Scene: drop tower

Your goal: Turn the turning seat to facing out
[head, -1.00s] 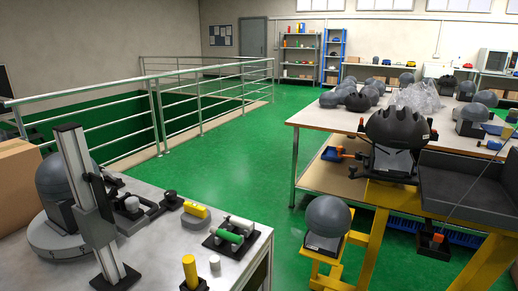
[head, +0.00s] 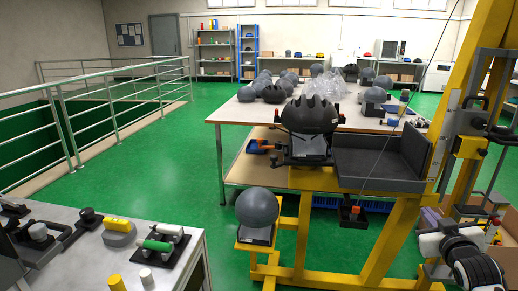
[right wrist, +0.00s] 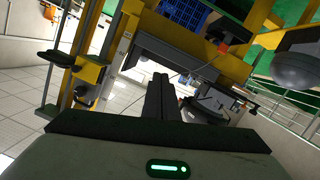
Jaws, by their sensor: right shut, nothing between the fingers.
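A dark helmet (head: 308,115) sits on a grey block in a black holder (head: 303,160) on the yellow frame. This holder looks like the turning seat, but which way it faces is hard to tell. An orange-ended part (head: 262,145) shows at its left. In the tilted right wrist view a dark rounded shape (right wrist: 207,109) near the fingertips may be the helmet. My right gripper (right wrist: 160,80) is shut and empty, its dark fingers apart from the yellow frame as far as I can see. I cannot make out its fingertips in the head view. My left gripper is not in view.
A yellow post (head: 470,75) and the yellow frame (head: 385,240) fill the right side. A dark grey padded tray (head: 375,165) adjoins the holder. A grey headform (head: 257,207) stands on a low yellow stand. The green floor (head: 150,165) is open at left.

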